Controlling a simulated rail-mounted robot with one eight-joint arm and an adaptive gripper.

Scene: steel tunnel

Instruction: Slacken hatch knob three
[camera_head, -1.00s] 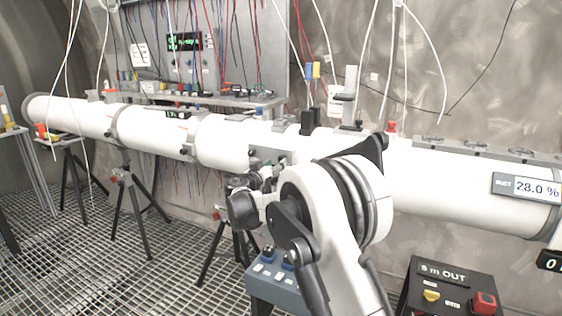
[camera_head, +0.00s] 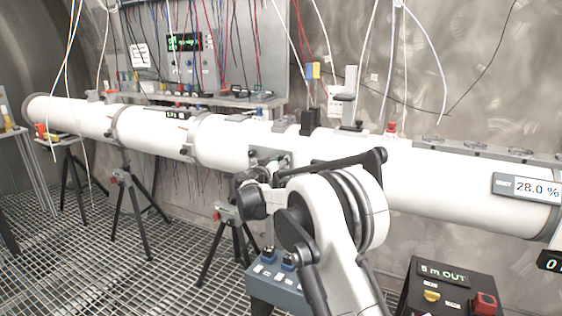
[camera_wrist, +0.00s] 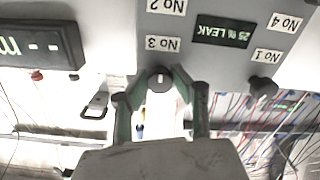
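The wrist view shows the hatch panel (camera_wrist: 225,62) upside down, with labels No 1 to No 4 and a lit display that seems to read 25 % LEAK. Hatch knob three (camera_wrist: 161,80) is a dark round knob with a white mark, beside the No 3 label (camera_wrist: 163,43). My gripper (camera_wrist: 162,74) has its two fingers on either side of this knob, with the tips very near its edges. I cannot tell whether they touch it. In the head view my arm hides the gripper and the knob.
Another dark knob (camera_wrist: 263,87) sits by the No 1 label. A dark display box (camera_wrist: 38,45) is at the left of the wrist view. In the head view the white duct (camera_head: 440,190) runs across; a blue-grey box (camera_head: 276,286) and a black control box (camera_head: 450,289) stand below it.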

